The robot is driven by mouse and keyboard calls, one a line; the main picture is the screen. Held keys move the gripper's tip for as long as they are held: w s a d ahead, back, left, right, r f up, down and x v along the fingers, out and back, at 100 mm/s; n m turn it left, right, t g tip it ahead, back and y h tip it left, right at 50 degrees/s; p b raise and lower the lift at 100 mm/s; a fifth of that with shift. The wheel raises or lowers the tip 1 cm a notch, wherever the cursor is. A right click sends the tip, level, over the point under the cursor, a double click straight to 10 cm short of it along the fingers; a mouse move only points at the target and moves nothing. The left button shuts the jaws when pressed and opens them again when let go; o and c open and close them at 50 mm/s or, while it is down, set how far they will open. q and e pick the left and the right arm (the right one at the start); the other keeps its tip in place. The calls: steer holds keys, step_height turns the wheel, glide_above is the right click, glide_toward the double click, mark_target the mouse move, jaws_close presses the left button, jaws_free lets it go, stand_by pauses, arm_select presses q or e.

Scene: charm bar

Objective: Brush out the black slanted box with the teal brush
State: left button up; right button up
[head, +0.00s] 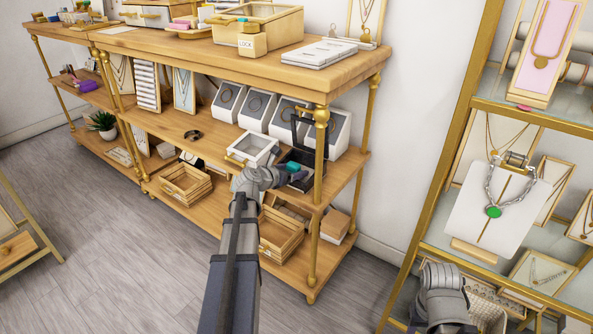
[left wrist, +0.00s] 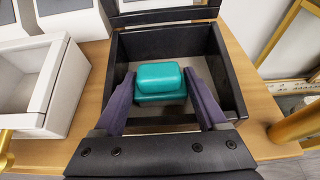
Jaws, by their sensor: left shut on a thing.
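The black slanted box (left wrist: 232,75) stands on the middle shelf with its lid raised at the back. In the head view the box (head: 308,158) is at the right end of that shelf, partly hidden by my left arm. The teal brush (left wrist: 160,78) is a rounded block inside the open box. It shows as a small teal patch in the head view (head: 292,167). My left gripper (left wrist: 163,98) reaches into the box and is shut on the brush, one purple-grey finger on each side. The brush's underside is hidden. My right arm shows at the bottom right; its fingers are not visible.
A white open box (left wrist: 30,85) stands close on the left of the black box. A brass post (left wrist: 298,122) rises close on the right. White slanted displays (head: 258,107) line the shelf's back. Wooden trays (head: 284,232) fill the shelf below. A glass jewelry rack (head: 440,160) stands at the right.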

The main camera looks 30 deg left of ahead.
arm_select(q)
steer(key=shift+s+a+f, duration=0.1)
steer(key=shift+s+a, duration=0.4)
stand_by(0.3)
steer(key=shift+w+a, duration=0.1)
